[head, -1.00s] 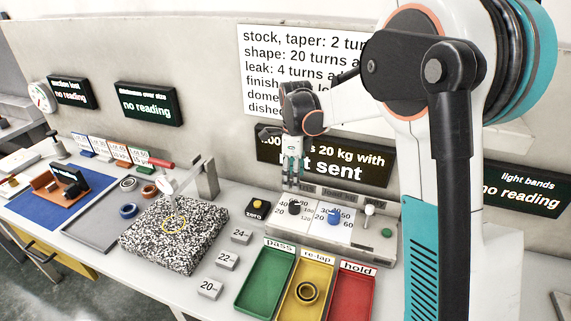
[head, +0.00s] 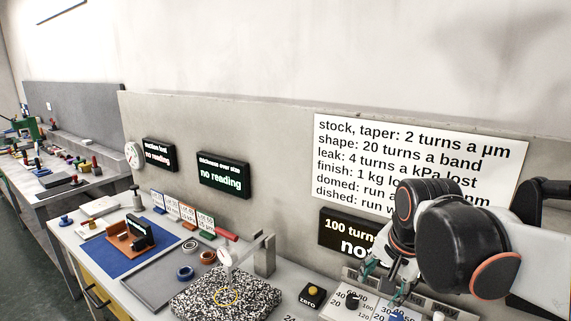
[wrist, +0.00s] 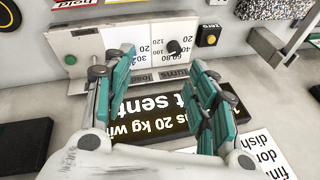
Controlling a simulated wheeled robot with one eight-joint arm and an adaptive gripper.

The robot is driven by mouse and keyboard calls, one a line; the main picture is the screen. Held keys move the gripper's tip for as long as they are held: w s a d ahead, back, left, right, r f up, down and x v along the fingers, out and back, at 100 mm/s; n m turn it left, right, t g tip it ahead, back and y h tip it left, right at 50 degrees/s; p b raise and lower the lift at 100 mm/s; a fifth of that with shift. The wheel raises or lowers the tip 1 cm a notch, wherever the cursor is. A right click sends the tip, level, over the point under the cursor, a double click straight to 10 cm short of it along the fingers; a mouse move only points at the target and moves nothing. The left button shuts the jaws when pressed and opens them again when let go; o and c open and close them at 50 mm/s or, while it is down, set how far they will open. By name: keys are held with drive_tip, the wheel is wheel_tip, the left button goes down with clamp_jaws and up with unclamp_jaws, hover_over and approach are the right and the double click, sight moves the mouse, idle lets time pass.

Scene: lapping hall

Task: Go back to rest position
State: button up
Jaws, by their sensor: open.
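My gripper (wrist: 165,95) is open and empty in the wrist view, its teal-padded fingers apart with nothing between them. Beyond the fingers lie the dial panel (wrist: 135,45) and the black display (wrist: 160,110) reading "sent". In the head view my gripper (head: 374,268) hangs just above the dial panel (head: 385,308) and in front of the display (head: 345,233), partly covering both. My arm's dark wrist joints fill the right side of that view.
A speckled granite block (head: 225,297) with a gauge stand (head: 264,254) stands left of the panel, beside the yellow zero button (head: 313,292). A blue mat (head: 110,247) and grey tray (head: 155,280) lie further left. A white instruction board (head: 415,150) hangs on the wall behind.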

drive_tip(key=s+f+n+t, duration=0.2)
drive_tip(key=s+n+t, duration=0.1)
drive_tip(key=s+n, duration=0.6)
drive_tip(key=s, duration=0.3)
drive_tip(key=shift+f+n, duration=0.2)
drive_tip(key=shift+n, duration=0.1)
drive_tip(key=shift+d, duration=0.15)
